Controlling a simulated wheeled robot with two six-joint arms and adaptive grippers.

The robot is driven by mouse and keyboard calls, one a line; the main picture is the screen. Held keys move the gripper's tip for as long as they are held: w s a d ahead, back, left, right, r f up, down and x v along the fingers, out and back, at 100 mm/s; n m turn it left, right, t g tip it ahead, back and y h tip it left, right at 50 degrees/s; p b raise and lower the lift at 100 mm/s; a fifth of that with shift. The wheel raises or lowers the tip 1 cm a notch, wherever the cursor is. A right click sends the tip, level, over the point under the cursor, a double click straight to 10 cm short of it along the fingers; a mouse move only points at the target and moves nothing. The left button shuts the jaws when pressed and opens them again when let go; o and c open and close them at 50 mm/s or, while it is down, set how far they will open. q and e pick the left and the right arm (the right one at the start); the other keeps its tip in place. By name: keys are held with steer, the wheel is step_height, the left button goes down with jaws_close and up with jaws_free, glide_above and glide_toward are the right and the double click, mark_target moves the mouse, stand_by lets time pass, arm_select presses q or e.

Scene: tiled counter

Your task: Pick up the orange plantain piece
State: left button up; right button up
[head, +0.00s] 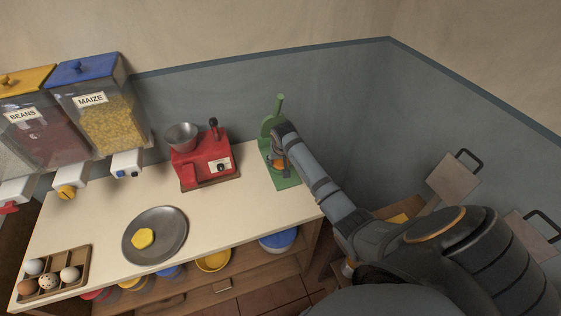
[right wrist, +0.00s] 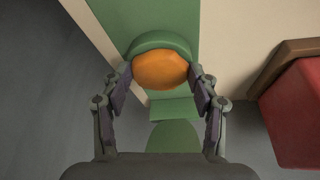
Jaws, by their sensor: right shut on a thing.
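The orange plantain piece (right wrist: 160,70) is a flat orange round in the right wrist view, sitting against a green curved part of the green press (right wrist: 172,20). The fingertips of my right gripper (right wrist: 160,75) are on both sides of it, shut on it. In the head view the right arm reaches to the green press (head: 281,102) at the right end of the counter. Only a sliver of the orange piece (head: 278,165) shows there, with my right gripper (head: 280,158) largely covering it. My left gripper is not in view.
A red machine (head: 203,165) with a metal bowl stands left of the press. A metal plate (head: 172,251) holds a yellow piece (head: 142,238). An egg tray (head: 80,267) and the beans and maize dispensers (head: 103,125) are at left.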

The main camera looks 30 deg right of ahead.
steer(key=shift+c, duration=1)
steer(key=shift+r, duration=0.5)
steer(key=shift+w+r+b, duration=0.1)
steer(key=shift+r+b, duration=0.45)
steer(key=shift+r, duration=0.3)
steer(key=s+a+r, duration=0.9)
steer(key=s+r, duration=0.1)
steer(key=s, duration=0.1)
steer(key=shift+r, duration=0.2)
